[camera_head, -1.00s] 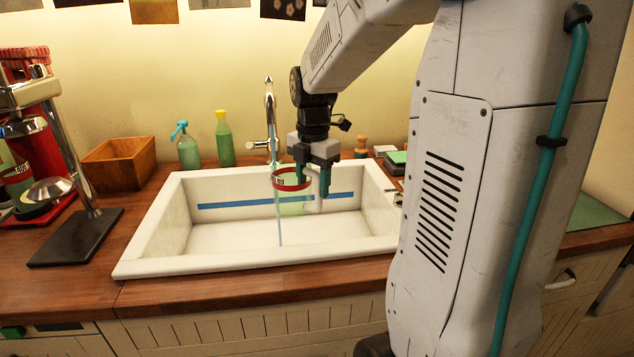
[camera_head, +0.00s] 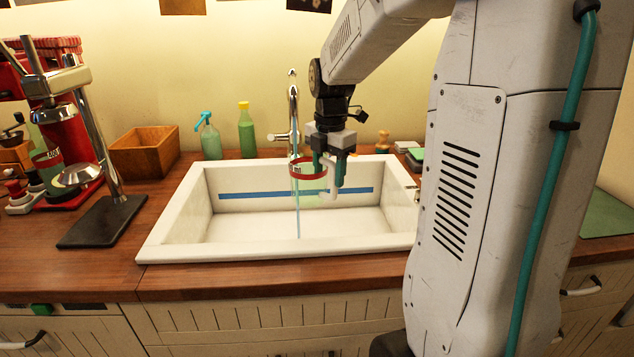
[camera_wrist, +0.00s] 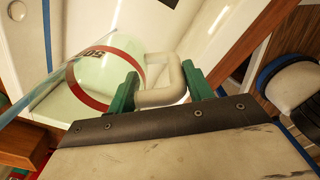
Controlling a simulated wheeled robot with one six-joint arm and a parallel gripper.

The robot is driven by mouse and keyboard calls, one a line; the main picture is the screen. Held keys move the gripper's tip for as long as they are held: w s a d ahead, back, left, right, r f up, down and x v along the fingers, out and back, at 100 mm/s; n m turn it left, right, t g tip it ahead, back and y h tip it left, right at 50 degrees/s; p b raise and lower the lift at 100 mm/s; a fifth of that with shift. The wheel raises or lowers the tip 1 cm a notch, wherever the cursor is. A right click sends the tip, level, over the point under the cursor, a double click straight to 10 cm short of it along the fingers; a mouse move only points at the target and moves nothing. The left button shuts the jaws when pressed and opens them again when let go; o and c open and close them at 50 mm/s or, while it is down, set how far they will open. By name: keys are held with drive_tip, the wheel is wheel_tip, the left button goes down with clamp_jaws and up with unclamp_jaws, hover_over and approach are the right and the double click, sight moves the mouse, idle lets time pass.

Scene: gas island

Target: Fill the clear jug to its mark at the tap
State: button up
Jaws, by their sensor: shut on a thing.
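The clear jug (camera_head: 309,187), with a red ring and dark lettering, hangs over the sink (camera_head: 190,225). It shows greenish in the wrist view (camera_wrist: 115,62). My gripper (camera_head: 329,182) is shut on its pale handle (camera_wrist: 163,78), with a green finger on each side. The chrome tap (camera_head: 293,105) stands behind the sink. A thin water stream (camera_head: 298,222) runs down at the jug's left part and on below it to the sink floor. In the wrist view the stream (camera_wrist: 42,88) slants past the jug. I cannot tell the water level inside the jug.
A blue stripe (camera_head: 250,195) marks the sink's back wall. Left are a wooden box (camera_head: 145,153), a green bottle (camera_head: 246,132), a soap pump bottle (camera_head: 209,140) and a red machine with a chrome column (camera_head: 85,130). The counter's front edge is clear.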

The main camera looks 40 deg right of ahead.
drive_tip(key=shift+w+d, duration=0.3)
drive_tip(key=shift+w, duration=1)
drive_tip(key=shift+w+d, duration=0.25)
drive_tip(key=shift+w, duration=1.05)
drive_tip(key=shift+w+d, duration=0.3)
drive_tip(key=shift+w, duration=1)
idle(4.1)
